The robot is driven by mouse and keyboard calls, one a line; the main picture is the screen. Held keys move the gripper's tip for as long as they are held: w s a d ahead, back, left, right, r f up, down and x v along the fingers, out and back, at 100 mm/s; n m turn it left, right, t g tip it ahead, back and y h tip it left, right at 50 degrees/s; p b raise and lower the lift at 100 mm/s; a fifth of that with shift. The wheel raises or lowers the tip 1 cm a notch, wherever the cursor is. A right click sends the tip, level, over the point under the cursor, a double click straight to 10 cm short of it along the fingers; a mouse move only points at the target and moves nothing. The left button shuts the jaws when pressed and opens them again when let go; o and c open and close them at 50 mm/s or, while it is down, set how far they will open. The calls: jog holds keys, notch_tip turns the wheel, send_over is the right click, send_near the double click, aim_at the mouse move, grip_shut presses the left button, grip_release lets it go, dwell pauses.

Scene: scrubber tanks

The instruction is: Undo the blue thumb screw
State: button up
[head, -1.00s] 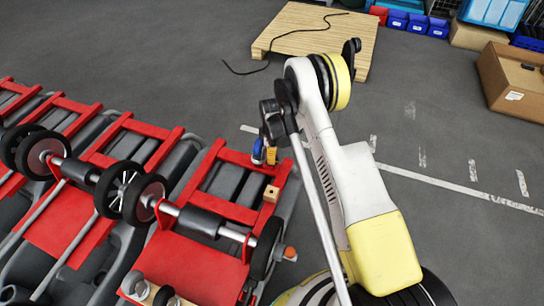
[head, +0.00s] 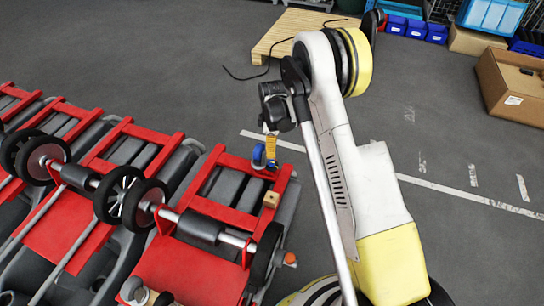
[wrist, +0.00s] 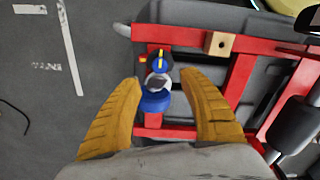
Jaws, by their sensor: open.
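The blue thumb screw (wrist: 160,64) shows in the wrist view as a round blue knob with a yellow stripe, at the red frame's end. Below it are a grey-white piece (wrist: 156,82) and a wider blue part (wrist: 155,102). My gripper (wrist: 160,83) is open, its two yellow ribbed fingers on either side of the blue parts, with gaps and nothing held. The knob lies just past the fingertips in the picture. In the head view blue parts (head: 259,157) show beside a yellow finger (head: 271,148); my wrist hides some of the area.
The red frame (head: 238,164) sits on a dark tank, with a wooden block (head: 270,199) on it close by. A row of similar red-framed tanks with wheels extends left. A pallet (head: 285,38) and cardboard box (head: 512,84) stand farther back.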

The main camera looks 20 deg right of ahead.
jog(key=shift+r, duration=1.45)
jog(key=s+r+m+t, duration=0.25)
jog(key=s+r, duration=0.25)
jog(key=r, duration=0.7)
jog(key=s+r+m+t, duration=0.1)
jog(key=s+r+m, duration=0.4)
jog(key=r, duration=0.7)
jog(key=s+r+m+t, duration=0.2)
jog(key=s+m, duration=0.1)
jog(key=s, duration=0.7)
jog(key=s+r+m+t, duration=0.1)
jog(key=s+r+m, duration=0.2)
jog(key=s, duration=0.6)
jog(key=shift+s+t, duration=0.35)
jog(key=shift+s, duration=0.05)
